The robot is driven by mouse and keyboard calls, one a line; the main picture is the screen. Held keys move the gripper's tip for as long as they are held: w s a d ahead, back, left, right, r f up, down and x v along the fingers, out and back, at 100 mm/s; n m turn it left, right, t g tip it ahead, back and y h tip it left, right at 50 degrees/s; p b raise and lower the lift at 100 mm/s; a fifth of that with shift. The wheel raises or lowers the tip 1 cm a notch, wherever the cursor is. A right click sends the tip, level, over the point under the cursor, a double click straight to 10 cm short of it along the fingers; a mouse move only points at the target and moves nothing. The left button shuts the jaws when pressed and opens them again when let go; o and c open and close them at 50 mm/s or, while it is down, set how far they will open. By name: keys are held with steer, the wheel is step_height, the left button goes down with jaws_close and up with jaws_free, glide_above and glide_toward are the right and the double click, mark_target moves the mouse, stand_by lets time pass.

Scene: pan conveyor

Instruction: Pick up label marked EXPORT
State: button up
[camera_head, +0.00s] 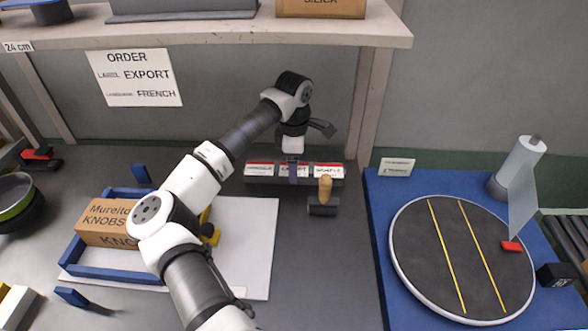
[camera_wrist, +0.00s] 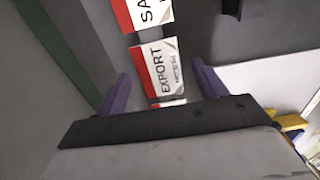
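The EXPORT label (camera_wrist: 162,70), white with a red band, lies in the wrist view between the two purple fingers of my gripper (camera_wrist: 161,74). The fingers are apart, one on each side of the label, and I see no clear contact. In the head view my gripper (camera_head: 293,172) points down over the middle of a dark label holder (camera_head: 262,181) with three red-and-white labels; the finger hides part of the middle one. A neighbouring label (camera_wrist: 141,12) starting with "SA" sits above EXPORT in the wrist view. A third label (camera_wrist: 172,102) is mostly hidden by my gripper.
A roller-like tool with a wooden handle (camera_head: 325,188) stands just right of and in front of the holder. A shelf (camera_head: 240,32) hangs above. A brown KNOBS box (camera_head: 103,222) sits in a blue frame at left. A round turntable (camera_head: 455,258) is at right.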

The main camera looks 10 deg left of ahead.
steer(key=c, duration=0.9)
steer(key=shift+r, duration=0.15)
